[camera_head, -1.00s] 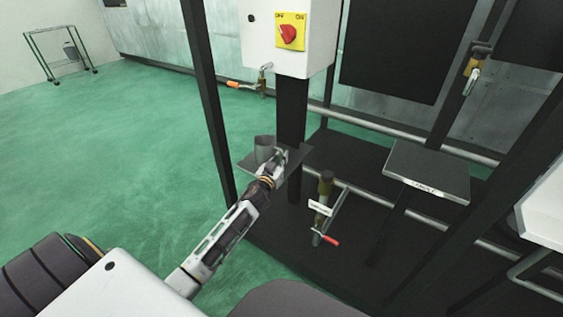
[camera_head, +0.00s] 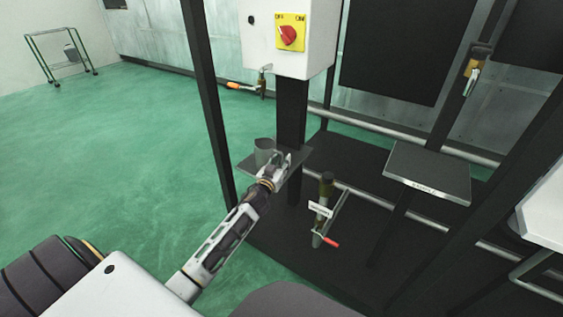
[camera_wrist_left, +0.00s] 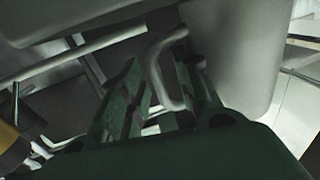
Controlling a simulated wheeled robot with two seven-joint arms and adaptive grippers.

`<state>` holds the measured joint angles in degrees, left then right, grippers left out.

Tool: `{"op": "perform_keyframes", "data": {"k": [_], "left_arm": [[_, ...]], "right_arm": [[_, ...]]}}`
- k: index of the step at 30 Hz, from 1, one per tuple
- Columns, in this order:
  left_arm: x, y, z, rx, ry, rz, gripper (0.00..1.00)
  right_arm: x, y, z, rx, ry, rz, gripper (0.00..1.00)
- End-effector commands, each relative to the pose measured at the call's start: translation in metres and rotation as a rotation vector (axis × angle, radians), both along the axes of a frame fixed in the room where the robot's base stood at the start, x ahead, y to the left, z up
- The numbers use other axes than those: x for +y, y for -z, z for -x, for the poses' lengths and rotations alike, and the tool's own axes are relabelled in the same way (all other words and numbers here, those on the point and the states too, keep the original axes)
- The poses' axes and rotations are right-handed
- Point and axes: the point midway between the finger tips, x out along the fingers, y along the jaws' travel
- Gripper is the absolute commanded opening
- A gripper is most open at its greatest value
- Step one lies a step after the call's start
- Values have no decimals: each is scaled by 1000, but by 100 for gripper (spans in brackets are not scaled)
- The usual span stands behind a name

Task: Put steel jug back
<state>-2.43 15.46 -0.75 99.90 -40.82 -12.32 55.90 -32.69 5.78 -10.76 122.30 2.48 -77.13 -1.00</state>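The steel jug (camera_head: 264,149) is a grey metal vessel standing upright on a small dark shelf (camera_head: 297,158) fixed to a black post. In the left wrist view the jug's smooth grey body (camera_wrist_left: 235,55) fills the upper right, and its handle (camera_wrist_left: 152,68) hangs between my finger pads. My left gripper (camera_head: 277,163) is at the near right side of the jug. In the left wrist view the fingers of this gripper (camera_wrist_left: 160,85) stand apart on either side of the handle, with gaps visible. My right gripper is not in view.
A white switch box (camera_head: 262,40) with a red knob sits above the shelf on the post. A brass-coloured fitting with a red handle (camera_head: 331,242) stands low to the right. A grey plate (camera_head: 430,172) is further right.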

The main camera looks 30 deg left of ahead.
Motion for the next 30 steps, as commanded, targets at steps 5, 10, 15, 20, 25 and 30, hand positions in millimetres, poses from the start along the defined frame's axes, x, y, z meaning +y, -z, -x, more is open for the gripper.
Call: {"op": "perform_keyframes", "data": {"k": [5,10,15,20,25,30], "left_arm": [[0,-1,0,0,0,0,32],[-1,-3,4,0,0,1,32],[-2,-2,15,0,1,1,32],[-4,-3,28,0,1,2,32],[-5,-2,43,1,0,2,32],[-7,-2,57,1,0,2,32]], "right_arm": [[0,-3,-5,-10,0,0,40],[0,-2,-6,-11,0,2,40],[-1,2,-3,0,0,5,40],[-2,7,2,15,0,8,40],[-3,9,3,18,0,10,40],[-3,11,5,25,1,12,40]]}}
